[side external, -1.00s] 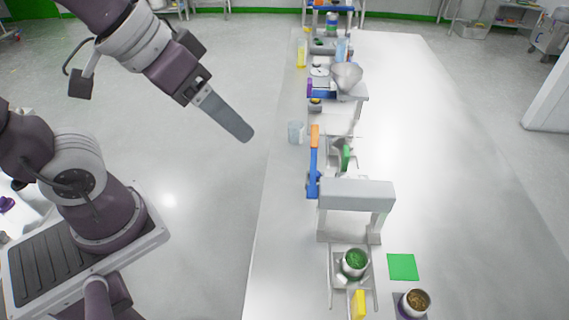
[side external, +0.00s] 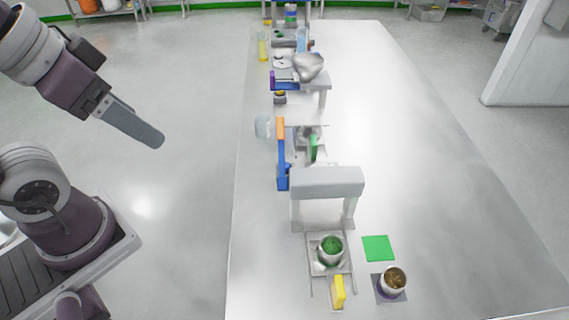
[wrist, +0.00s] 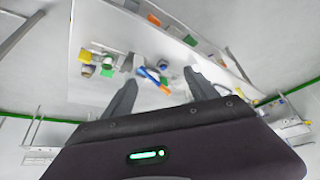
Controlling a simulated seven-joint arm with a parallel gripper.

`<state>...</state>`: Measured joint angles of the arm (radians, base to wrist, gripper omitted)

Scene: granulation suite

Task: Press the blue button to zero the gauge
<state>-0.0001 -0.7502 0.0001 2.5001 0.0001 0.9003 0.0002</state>
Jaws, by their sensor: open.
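I cannot make out a blue button or a gauge for certain in either view. A blue lever with an orange end (side external: 283,165) stands on the bench's left side in the side view. It also shows between my fingers in the wrist view (wrist: 150,74). A small blue and purple part (side external: 272,82) sits further back, beside a metal bowl (side external: 309,67). My gripper (side external: 152,138) is in the air left of the bench, clear of everything. In the wrist view its two fingers (wrist: 160,78) are spread apart with nothing held.
The long bench (side external: 400,160) has a wide clear right side. A grey arch-shaped frame (side external: 326,182), a cup of green contents (side external: 330,248), a yellow block (side external: 338,290), a green square (side external: 378,248) and a brown-filled cup (side external: 393,280) are near its front. A clear beaker (side external: 263,126) is at the left edge.

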